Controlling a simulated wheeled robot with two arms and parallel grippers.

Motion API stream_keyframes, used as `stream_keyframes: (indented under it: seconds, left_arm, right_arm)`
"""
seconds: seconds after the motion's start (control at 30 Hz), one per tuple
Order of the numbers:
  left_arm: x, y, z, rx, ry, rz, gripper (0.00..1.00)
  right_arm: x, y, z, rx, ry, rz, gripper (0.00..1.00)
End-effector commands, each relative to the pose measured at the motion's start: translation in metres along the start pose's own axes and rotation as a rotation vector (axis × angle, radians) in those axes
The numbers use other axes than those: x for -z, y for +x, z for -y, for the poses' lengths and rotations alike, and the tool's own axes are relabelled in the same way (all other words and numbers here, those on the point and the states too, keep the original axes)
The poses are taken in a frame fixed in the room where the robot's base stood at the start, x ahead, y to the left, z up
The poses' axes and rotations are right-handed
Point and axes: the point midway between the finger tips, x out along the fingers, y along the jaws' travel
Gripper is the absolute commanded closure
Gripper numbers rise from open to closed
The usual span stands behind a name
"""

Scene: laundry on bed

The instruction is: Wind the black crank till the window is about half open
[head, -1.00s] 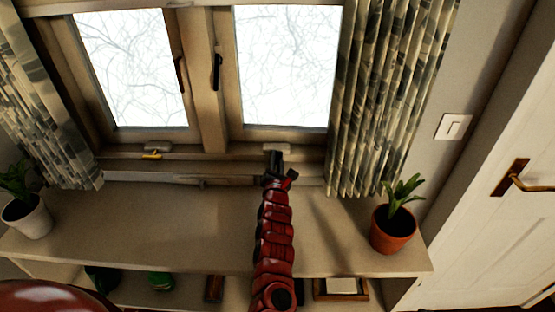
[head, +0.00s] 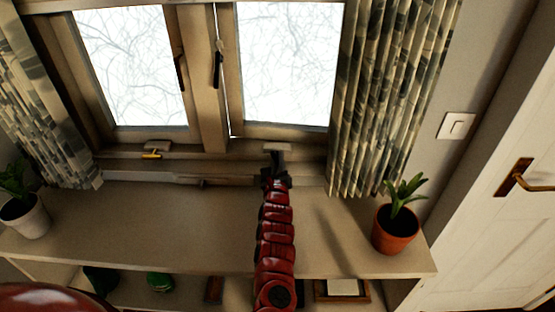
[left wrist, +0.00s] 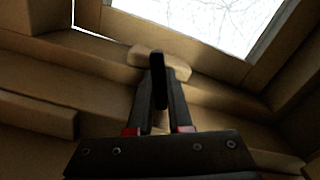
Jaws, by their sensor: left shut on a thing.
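The black crank (left wrist: 157,72) sits on a pale mount (left wrist: 180,64) at the sill below the right window sash (head: 287,62). My left gripper (head: 275,160) reaches up to it from below. In the left wrist view its two fingers are shut around the crank handle, which shows as a dark upright piece between them. In the head view the gripper mostly hides the crank. The right sash stands slightly open, with a narrow bright gap along its left edge. My right gripper is not in view.
A yellow crank (head: 152,155) sits under the left sash (head: 137,65). Patterned curtains (head: 390,90) hang at both sides. A terracotta plant pot (head: 395,230) and a white pot (head: 27,215) stand on the ledge (head: 150,225). The ledge between them is mostly clear.

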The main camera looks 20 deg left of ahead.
Motion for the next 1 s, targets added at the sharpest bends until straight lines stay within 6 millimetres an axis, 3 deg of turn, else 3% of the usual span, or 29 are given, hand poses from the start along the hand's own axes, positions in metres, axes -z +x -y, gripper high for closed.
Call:
stream_keyframes:
  seconds: [0.03,1.0]
  left_arm:
    - [-0.0051,0.0002,0.0074,0.007,-0.061,0.004,1.00]
    - [-0.0085,0.0022,0.0079,0.013,-0.945,0.007,1.00]
  right_arm:
    - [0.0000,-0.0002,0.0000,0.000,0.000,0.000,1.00]
    - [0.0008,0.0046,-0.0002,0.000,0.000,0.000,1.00]
